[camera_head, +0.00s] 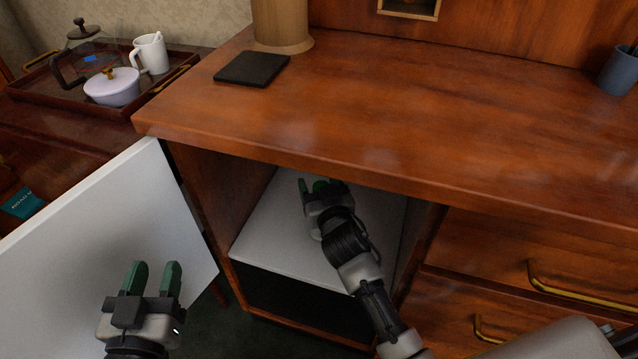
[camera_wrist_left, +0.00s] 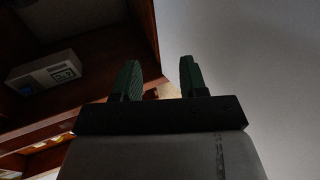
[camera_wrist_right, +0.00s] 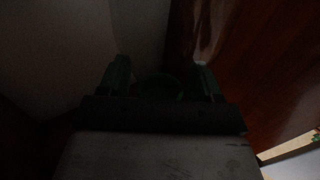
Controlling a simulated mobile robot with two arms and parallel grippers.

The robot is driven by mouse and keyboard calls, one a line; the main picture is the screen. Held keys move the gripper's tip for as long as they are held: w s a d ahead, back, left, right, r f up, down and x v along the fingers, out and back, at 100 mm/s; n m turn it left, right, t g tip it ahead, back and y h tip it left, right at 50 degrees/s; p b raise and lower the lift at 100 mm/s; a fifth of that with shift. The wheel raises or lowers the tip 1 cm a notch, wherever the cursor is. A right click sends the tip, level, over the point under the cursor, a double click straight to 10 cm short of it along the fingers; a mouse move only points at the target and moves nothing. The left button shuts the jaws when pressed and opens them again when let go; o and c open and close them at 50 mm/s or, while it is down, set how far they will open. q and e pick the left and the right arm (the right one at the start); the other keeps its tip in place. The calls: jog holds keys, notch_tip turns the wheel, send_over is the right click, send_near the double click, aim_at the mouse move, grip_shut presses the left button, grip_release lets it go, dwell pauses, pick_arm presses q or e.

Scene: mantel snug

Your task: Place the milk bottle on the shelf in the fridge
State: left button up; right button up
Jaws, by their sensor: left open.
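My right gripper (camera_head: 324,190) is inside the open fridge compartment, low over its white shelf (camera_head: 275,240). A round green thing (camera_wrist_right: 160,87), which looks like the milk bottle's cap, shows between its fingers in the dark right wrist view. My left gripper (camera_head: 151,279) is open and empty in front of the white fridge door (camera_head: 110,220), which stands open at the left.
The wooden counter top (camera_head: 420,120) overhangs the compartment. Its side walls are close to my right arm. Drawers with brass handles (camera_head: 580,300) are at the right. A tray (camera_head: 30,95) with a teapot and a mug (camera_head: 152,54) is at the far left.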

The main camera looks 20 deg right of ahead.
jog(key=shift+r, duration=0.1)
jog(key=shift+s, duration=0.2)
pick_arm(q)
notch_tip(320, 180, down, 6)
jog(key=s+a+g+y+p, duration=0.2)
jog(key=g, duration=0.4)
jog(key=shift+s+f, duration=0.2)
jog(key=shift+s, duration=0.15)
pick_arm(e)
jog(key=s, duration=1.1)
jog(key=shift+s+d, duration=0.25)
jog(key=shift+s, duration=0.1)
